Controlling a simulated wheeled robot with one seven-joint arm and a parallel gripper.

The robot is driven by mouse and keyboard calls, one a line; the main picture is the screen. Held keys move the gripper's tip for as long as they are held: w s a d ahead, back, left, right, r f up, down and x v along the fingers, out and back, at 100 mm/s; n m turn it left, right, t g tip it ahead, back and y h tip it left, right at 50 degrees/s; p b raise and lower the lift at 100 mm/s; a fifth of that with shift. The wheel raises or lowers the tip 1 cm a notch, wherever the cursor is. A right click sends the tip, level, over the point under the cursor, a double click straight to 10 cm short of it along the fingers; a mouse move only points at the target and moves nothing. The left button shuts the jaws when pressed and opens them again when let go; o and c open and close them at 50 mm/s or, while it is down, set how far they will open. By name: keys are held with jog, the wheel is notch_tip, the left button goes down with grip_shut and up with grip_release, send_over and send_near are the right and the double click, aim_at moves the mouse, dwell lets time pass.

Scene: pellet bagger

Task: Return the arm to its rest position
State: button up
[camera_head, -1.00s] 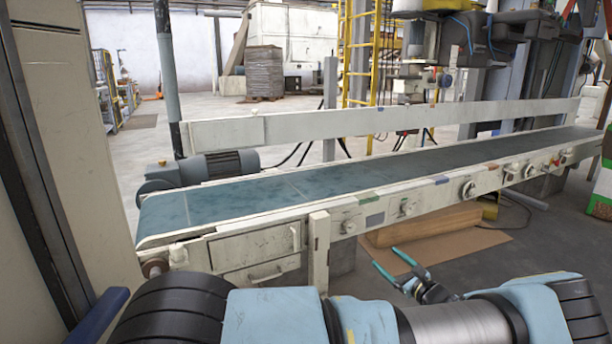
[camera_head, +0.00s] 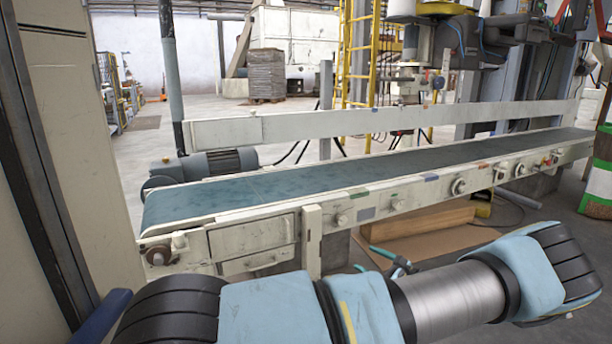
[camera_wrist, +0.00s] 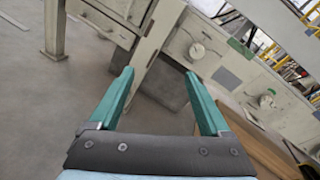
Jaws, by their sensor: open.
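My gripper (camera_wrist: 160,92) is open in the wrist view, its two teal fingers apart with nothing between them. In the head view only its teal fingertips (camera_head: 388,262) show, in front of the conveyor's near side; the rest is hidden behind my arm. My blue and black arm lies across the bottom of the head view. In the wrist view the fingers point towards the conveyor frame and its legs, tilted in the picture, with grey floor at the left.
The conveyor (camera_head: 380,202) with a blue-green belt runs across the middle, with knobs along its near side. A cardboard-coloured block (camera_head: 420,222) lies on the floor beneath it. A tall beige panel (camera_head: 75,150) stands close at the left.

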jog(key=s+a+r+n+g+h, duration=0.1)
jog(key=s+a+r+n+g, duration=0.15)
jog(key=a+n+g, duration=0.45)
jog(key=s+a+r+n+g, duration=0.2)
jog(key=s+a+n+g, duration=0.2)
jog(key=a, duration=0.7)
jog(key=s+a+r+n+h, duration=0.4)
jog(key=s+r+n+h, duration=0.15)
jog(key=s+r, duration=0.25)
jog(key=s+a+r+n+h, duration=0.4)
jog(key=s+r+n, duration=0.2)
jog(key=s+r, duration=0.15)
notch_tip(320, 180, up, 36)
jog(key=p, duration=3.7)
jog(key=shift+s+d+r, duration=0.25)
jog(key=shift+y, duration=0.25)
